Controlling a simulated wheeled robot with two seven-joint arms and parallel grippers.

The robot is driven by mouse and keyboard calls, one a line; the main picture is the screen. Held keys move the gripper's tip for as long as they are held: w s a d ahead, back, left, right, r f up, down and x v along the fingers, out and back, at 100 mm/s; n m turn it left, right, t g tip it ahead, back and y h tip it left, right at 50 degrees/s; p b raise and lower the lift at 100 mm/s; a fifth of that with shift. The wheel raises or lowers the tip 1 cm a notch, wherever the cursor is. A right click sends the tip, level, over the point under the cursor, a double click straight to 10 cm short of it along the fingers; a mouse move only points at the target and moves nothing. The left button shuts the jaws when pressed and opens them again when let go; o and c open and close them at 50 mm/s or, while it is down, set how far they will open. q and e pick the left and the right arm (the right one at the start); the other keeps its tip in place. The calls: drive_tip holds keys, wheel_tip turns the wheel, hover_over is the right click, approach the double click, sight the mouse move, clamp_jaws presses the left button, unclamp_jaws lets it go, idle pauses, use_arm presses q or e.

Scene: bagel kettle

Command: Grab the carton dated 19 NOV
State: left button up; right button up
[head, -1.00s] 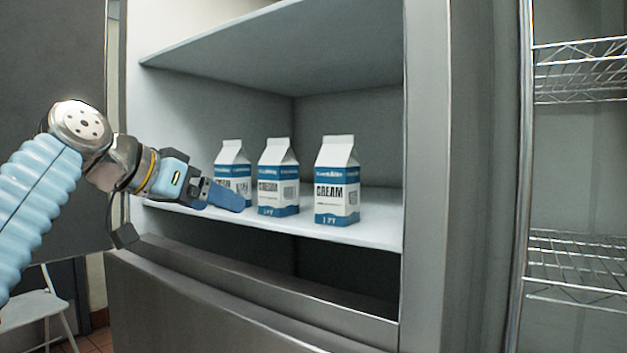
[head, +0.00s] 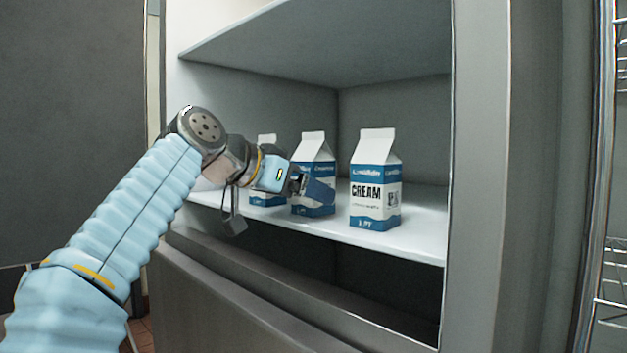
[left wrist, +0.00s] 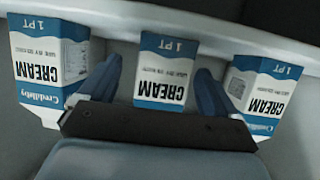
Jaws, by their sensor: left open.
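Three white and blue cream cartons stand upright in a row on a cabinet shelf: a left one (head: 266,192), a middle one (head: 314,150) and a right one (head: 376,178). No date can be read on any. My left gripper (head: 320,190) is open in front of the middle carton and hides part of it; my arm partly hides the left carton. The left wrist view is upside down. There the middle carton (left wrist: 163,70) shows between my open fingers (left wrist: 157,85), with one carton (left wrist: 45,65) at left and another (left wrist: 260,95) at right. My right gripper is not in view.
The shelf (head: 415,235) has a bare strip to the right of the cartons. Another shelf (head: 330,45) lies above them. The cabinet's side post (head: 480,180) bounds the opening on the right. A wire rack (head: 612,270) stands farther right.

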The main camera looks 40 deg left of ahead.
use_arm(q)
drive_tip(key=x, duration=0.3)
drive_tip(key=shift+w+a, duration=0.15)
drive_tip(key=shift+w, duration=0.1)
drive_tip(key=shift+c, duration=0.4)
drive_tip(key=shift+r, duration=0.1)
drive_tip(key=c, duration=1.4)
drive_tip(key=shift+r, duration=0.15)
